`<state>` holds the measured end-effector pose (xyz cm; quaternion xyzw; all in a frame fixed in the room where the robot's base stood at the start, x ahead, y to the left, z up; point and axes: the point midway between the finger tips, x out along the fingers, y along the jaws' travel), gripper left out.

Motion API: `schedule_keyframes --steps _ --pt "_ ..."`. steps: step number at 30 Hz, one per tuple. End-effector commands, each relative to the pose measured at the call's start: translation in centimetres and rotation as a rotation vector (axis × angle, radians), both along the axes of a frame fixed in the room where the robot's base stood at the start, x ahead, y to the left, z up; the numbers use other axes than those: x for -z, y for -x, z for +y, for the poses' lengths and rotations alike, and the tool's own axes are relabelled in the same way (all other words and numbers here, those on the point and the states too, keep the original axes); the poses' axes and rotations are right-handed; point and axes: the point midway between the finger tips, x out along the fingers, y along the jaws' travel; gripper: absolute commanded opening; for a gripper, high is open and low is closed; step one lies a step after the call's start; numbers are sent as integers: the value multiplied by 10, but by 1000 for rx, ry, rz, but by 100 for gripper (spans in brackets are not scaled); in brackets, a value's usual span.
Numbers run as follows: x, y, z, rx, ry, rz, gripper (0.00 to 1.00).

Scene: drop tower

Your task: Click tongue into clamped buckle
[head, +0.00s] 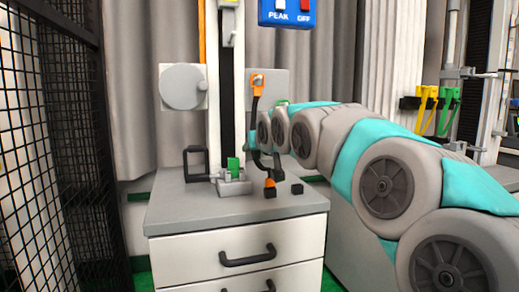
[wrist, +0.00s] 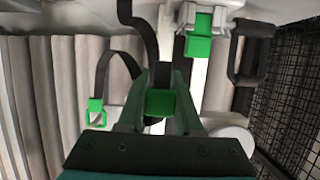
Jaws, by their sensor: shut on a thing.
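The clamped buckle (head: 233,165) is green and stands upright in a grey clamp at the foot of the tall column. It also shows at the top of the wrist view (wrist: 199,42), right of my fingers and apart from them. My gripper (wrist: 162,82) is shut on a green piece (wrist: 160,103), which looks like the tongue, seen between the fingers. A dark strap (wrist: 145,25) runs up behind the fingers. In the head view my gripper (head: 264,160) is just right of the clamp, small and partly hidden, so its grip is unclear there.
The grey cabinet top (head: 180,215) is clear at its front left. A black handle-shaped frame (head: 195,163) stands left of the clamp. A small black block (head: 297,188) lies at the right. Another green piece (wrist: 96,112) hangs on a strap. A mesh fence (head: 50,130) bounds the left.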

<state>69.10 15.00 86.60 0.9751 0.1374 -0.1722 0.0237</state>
Motion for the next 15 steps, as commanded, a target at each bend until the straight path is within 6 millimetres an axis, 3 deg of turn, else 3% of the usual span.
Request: schedule_keyframes --steps 15 --pt "-11 -20 25 -1 2 1 3"
